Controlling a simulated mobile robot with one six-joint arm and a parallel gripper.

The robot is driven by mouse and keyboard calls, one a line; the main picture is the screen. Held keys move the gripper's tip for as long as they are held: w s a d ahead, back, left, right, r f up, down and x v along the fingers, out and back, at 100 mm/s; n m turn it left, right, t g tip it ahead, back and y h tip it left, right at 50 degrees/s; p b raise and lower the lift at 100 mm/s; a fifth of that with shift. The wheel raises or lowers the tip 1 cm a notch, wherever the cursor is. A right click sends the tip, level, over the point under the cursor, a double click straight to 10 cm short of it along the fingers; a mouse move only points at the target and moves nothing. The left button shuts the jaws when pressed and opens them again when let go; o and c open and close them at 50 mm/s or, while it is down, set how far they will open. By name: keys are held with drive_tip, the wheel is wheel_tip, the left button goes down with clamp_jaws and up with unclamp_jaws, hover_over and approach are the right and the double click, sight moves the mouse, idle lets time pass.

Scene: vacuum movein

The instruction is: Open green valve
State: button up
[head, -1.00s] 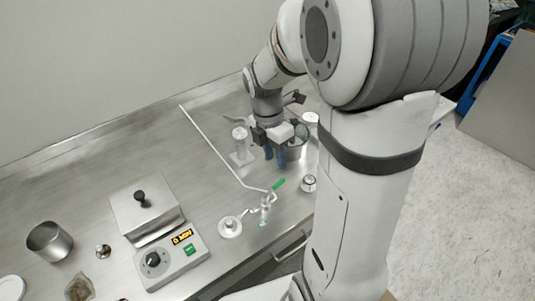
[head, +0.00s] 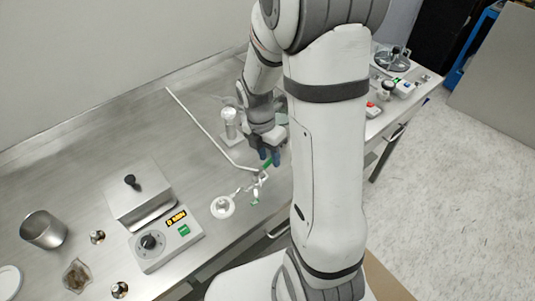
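The glass valve piece (head: 258,188) is at the front edge of the steel bench, joined to a long white tube. A green handle (head: 267,164) is at its upper end, and a smaller green part (head: 254,202) is lower down. A gap shows between the fingers. Whether they touch or straddle the handle cannot be told.
A white tube (head: 205,130) runs across the bench to the valve. A glass column on a stand (head: 230,125) is behind my gripper. A round white fitting (head: 222,207) and a hot plate (head: 165,240) are to the left. A metal beaker (head: 43,230) stands at far left.

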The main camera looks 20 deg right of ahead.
clamp_jaws()
idle(0.5)
drive_tip(key=shift+s+d+m, duration=0.3)
drive_tip(key=shift+s+m, duration=0.25)
drive_tip(key=shift+m, duration=0.65)
unclamp_jaws()
drive_tip(key=shift+r, duration=0.15)
